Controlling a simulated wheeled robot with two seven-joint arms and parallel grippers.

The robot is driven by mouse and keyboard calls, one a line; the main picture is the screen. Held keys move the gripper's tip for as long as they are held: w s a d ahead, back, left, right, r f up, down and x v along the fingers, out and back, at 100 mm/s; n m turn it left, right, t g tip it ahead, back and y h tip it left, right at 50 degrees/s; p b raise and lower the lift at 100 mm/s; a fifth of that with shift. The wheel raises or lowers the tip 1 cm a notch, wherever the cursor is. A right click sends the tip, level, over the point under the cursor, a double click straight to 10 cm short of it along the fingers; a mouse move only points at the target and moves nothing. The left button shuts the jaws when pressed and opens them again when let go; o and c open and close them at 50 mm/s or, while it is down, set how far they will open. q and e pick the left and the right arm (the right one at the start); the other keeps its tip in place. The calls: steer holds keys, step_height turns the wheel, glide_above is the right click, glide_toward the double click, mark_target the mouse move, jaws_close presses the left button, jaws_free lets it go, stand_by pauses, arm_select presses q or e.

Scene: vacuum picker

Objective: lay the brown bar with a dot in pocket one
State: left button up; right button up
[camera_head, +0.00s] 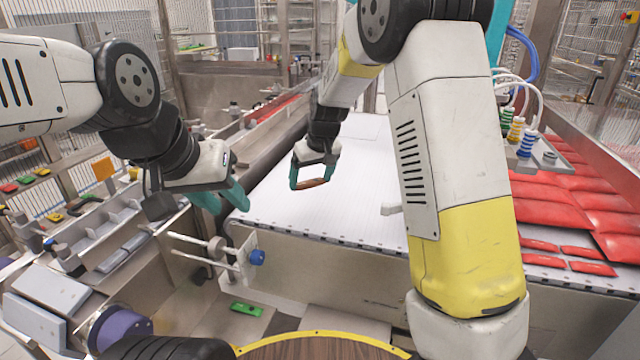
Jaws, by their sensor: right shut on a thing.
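My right gripper (311,186) is above the white ribbed conveyor belt (345,190). Its teal fingers are shut on a small brown bar (313,183), which lies across between the fingertips. The bar is too small to show a dot. My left gripper (233,207) hangs by the belt's near left corner. Its teal fingers are apart with nothing seen between them. A grey metal tray with pockets (95,237) runs along the left side, left of my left gripper. Which pocket is pocket one cannot be told.
Red packets (548,212) cover a surface on the right. A green piece (246,309) lies low in front. The belt around the bar is clear.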

glide_above(310, 214)
steer(key=s, duration=0.1)
steer(key=f, duration=0.6)
steer(key=shift+s+d+f, duration=0.1)
steer(key=shift+s+d, duration=0.1)
steer(key=shift+d, duration=0.1)
steer(key=shift+f, duration=1.85)
steer(key=shift+f, duration=0.15)
steer(key=o, duration=1.2)
steer(key=shift+c, duration=0.2)
